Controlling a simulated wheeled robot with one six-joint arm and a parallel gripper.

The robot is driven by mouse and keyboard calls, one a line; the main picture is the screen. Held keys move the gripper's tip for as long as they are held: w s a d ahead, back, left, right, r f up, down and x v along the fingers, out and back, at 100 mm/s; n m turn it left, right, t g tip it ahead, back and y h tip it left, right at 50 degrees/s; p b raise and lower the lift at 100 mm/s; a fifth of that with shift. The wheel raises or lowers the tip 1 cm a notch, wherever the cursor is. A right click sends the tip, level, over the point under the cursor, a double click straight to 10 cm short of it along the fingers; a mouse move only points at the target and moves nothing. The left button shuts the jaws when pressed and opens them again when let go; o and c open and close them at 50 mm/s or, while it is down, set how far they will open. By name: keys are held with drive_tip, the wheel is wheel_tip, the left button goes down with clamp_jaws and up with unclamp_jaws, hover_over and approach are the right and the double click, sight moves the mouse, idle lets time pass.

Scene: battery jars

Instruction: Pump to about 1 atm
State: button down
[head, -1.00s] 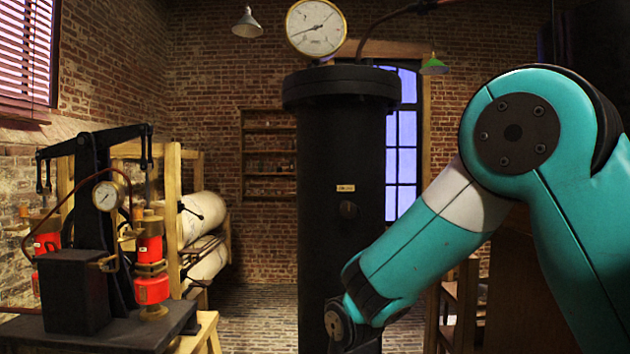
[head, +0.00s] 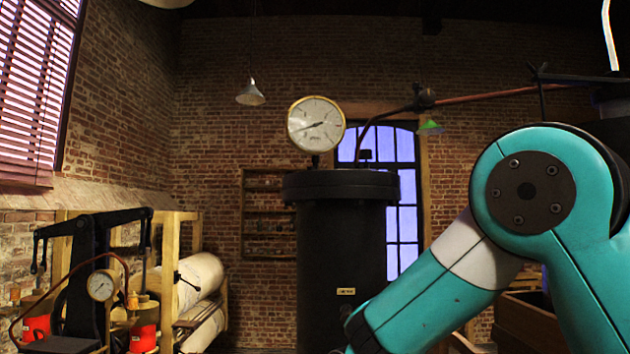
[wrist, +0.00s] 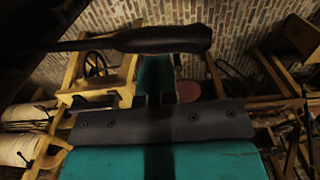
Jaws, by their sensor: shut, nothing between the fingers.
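A tall black cylinder (head: 345,260) stands mid-view in the head view, with a large round white-faced gauge (head: 316,124) on top. Its needle points to the lower left; the figures are too small to read. The black pump (head: 88,270) with red cylinders (head: 143,336) and a smaller gauge (head: 102,285) is at lower left, cut off below. Its rocking beam (head: 95,221) is tilted, right end higher. My gripper (wrist: 153,100) shows only as small dark fingers in the wrist view, shut and empty. A dark handle on a rod (wrist: 160,40) crosses beyond it, apparently apart.
White rolls (head: 200,278) lie on a wooden rack (head: 190,232) behind the pump. A pipe (head: 500,95) runs right from the cylinder's top. The wrist view shows a wooden frame with a handwheel (wrist: 95,64) and brick floor.

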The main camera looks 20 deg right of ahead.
wheel_tip(320, 180, down, 15)
drive_tip(key=b, duration=1.1)
wheel_tip(320, 180, up, 15)
drive_tip(key=p, duration=1.3)
drive_tip(key=shift+r+p, duration=0.2)
drive_tip(key=shift+p, duration=0.15)
drive_tip(key=shift+f, duration=0.15)
wheel_tip(320, 180, down, 15)
drive_tip(key=b, duration=1.2)
wheel_tip(320, 180, up, 16)
drive_tip(key=p, duration=1.4)
drive_tip(key=shift+f, duration=0.45)
drive_tip(key=shift+b, duration=0.3)
